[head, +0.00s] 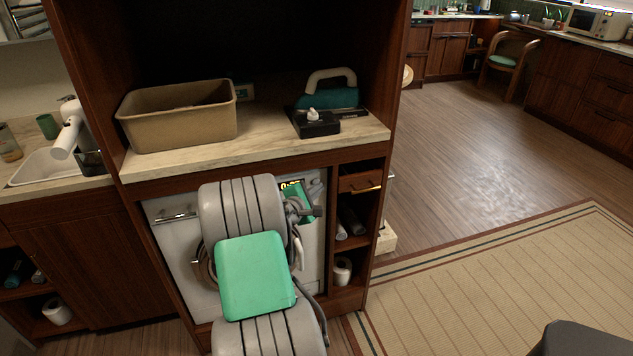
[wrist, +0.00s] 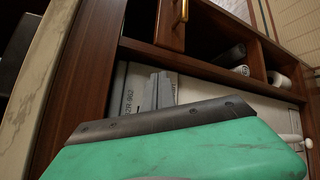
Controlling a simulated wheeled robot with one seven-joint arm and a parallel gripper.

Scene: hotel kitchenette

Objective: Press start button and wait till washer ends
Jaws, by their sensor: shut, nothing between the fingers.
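The white washer (head: 172,245) is built in under the counter, and my arm covers much of its front. A small display (head: 291,184) with lit yellowish digits shows at the top of its panel, partly covered by my wrist; I cannot read it surely. My gripper (head: 318,211) is at the panel's upper right. In the wrist view my gripper (wrist: 160,78) is shut and empty, its tips over the white panel close to printed lettering (wrist: 128,100). I cannot tell whether the tips touch the panel. The start button cannot be made out.
An open wooden drawer (head: 360,181) with a brass handle sticks out just right of the washer, above shelves with rolls (head: 342,270). A tan bin (head: 178,115) and a black box (head: 314,123) stand on the counter above.

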